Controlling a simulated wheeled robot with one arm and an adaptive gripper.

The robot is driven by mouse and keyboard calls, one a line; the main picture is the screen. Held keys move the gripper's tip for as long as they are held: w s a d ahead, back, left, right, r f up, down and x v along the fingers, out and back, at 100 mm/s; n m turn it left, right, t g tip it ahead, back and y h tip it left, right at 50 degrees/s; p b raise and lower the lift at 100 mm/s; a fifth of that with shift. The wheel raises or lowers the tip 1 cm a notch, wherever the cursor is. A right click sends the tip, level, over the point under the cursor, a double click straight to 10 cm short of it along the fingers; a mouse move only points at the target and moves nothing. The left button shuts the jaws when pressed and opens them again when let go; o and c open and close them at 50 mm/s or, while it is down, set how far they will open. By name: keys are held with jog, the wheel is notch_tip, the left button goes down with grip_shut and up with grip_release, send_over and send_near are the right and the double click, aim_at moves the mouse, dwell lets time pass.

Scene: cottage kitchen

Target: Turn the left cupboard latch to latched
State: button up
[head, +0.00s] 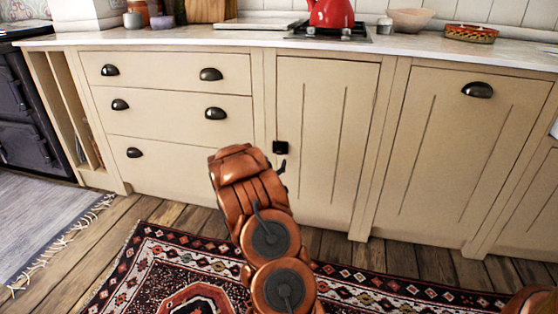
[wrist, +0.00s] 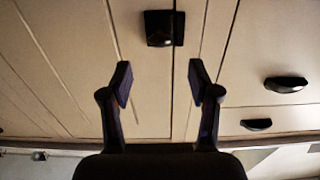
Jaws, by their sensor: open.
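The left cupboard latch (head: 280,148) is a small dark square block at the left edge of the narrow cupboard door (head: 322,130), beside the drawers. In the wrist view the latch (wrist: 163,28) lies across the seam between door and frame. Which way it is turned is hard to tell. My gripper (wrist: 160,82) is open and empty there, its two fingers apart, with the latch beyond the fingertips and between their lines. In the head view my arm hides most of the gripper; a dark finger shows just below the latch.
Drawers with dark cup pulls (head: 210,74) are left of the cupboard. A wider door with a cup pull (head: 477,90) is to the right. The worktop (head: 240,39) holds a red kettle (head: 331,14) on a hob. A patterned rug (head: 200,262) covers the floor in front.

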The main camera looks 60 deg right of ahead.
aim_at(279, 153)
jog(key=b+x, duration=0.2)
jog(key=x, duration=0.4)
jog(key=shift+d+f, duration=0.1)
jog(key=shift+d, duration=0.15)
jog(key=shift+w+d+b, duration=0.25)
jog(key=shift+d+b, duration=0.05)
jog(key=shift+d, duration=0.25)
jog(key=shift+c, duration=0.2)
jog(key=c, duration=1.1)
